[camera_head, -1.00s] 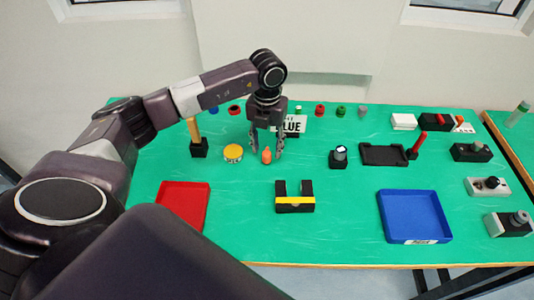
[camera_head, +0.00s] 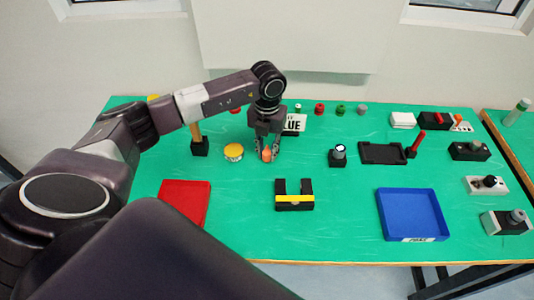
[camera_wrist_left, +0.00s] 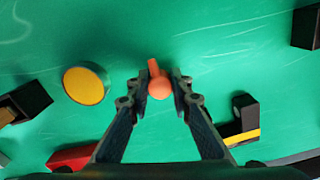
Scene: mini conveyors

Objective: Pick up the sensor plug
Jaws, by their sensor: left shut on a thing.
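The sensor plug, a small orange piece (camera_head: 267,154), stands on the green table. It also shows in the left wrist view (camera_wrist_left: 159,86), between the fingertips. My left gripper (camera_head: 267,156) reaches down from above with one finger on each side of the plug. In the wrist view the gripper (camera_wrist_left: 153,97) has its fingers drawn in close on the plug, shut on it. The plug's lower part is partly hidden by the fingers. My right gripper is not in view.
A yellow-topped round can (camera_head: 233,152) stands just left of the plug. A black bracket with a yellow stripe (camera_head: 294,198) lies in front. A red tray (camera_head: 184,207) and a blue tray (camera_head: 428,213) lie near the front edge.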

